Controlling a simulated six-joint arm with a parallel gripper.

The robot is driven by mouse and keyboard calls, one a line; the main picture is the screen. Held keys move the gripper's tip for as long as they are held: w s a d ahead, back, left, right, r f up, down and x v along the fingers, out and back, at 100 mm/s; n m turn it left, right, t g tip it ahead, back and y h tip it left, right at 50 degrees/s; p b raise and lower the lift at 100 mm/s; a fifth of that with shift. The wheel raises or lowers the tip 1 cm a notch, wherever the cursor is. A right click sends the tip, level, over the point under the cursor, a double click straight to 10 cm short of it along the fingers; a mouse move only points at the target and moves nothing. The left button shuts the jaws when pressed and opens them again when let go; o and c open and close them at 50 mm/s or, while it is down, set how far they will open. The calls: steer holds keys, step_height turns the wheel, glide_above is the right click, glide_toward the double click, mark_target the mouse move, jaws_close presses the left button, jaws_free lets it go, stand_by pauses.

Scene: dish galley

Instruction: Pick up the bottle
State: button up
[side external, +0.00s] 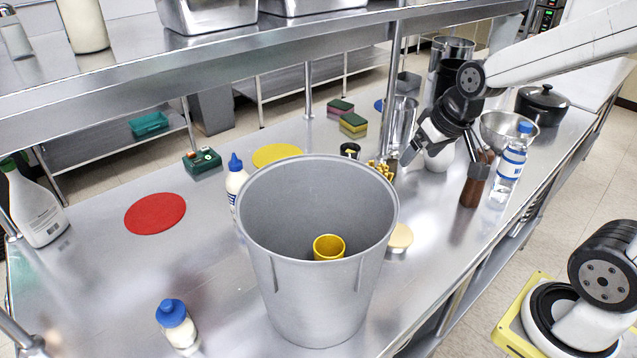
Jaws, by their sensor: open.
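Several bottles stand on the steel counter (110,270). A white squeeze bottle (235,182) with a blue nozzle is partly hidden behind the grey bin. A white bottle (35,212) with a green cap stands at the far left. A small bottle (177,325) with a blue cap is at the front left. My gripper (446,158) is open above the right part of the counter, left of the clear bottle.
A tall grey bin (318,250) with a yellow cup (328,247) inside stands mid-counter. A metal bowl (508,133) and black pot (541,103) are at the back right. A red disc (155,213) lies left. A steel shelf (190,60) overhangs the back.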

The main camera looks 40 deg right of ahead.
steer(key=w+d+m+t+h, duration=0.2)
steer(key=w+d+m, duration=0.1)
steer(key=d, duration=0.5)
steer(key=m+h, duration=0.6)
steer(key=h, duration=0.1)
glide_toward(526, 130)
steer(key=w+a, duration=0.1)
steer(key=w, duration=0.2)
steer(key=w+a+r, duration=0.1)
steer(key=w+a, duration=0.1)
steer(key=w, duration=0.1)
steer(key=w+a, duration=0.2)
steer(key=shift+w+r, duration=0.3)
steer(key=shift+w, duration=0.1)
steer(key=s+d+m+g+h, duration=0.2)
steer(key=s+d+m+h, duration=0.1)
steer(key=s+d, duration=0.35)
steer(key=f, duration=0.4)
steer(key=shift+w+f, duration=0.3)
steer(key=shift+d, duration=0.15)
steer(key=shift+x, duration=1.25)
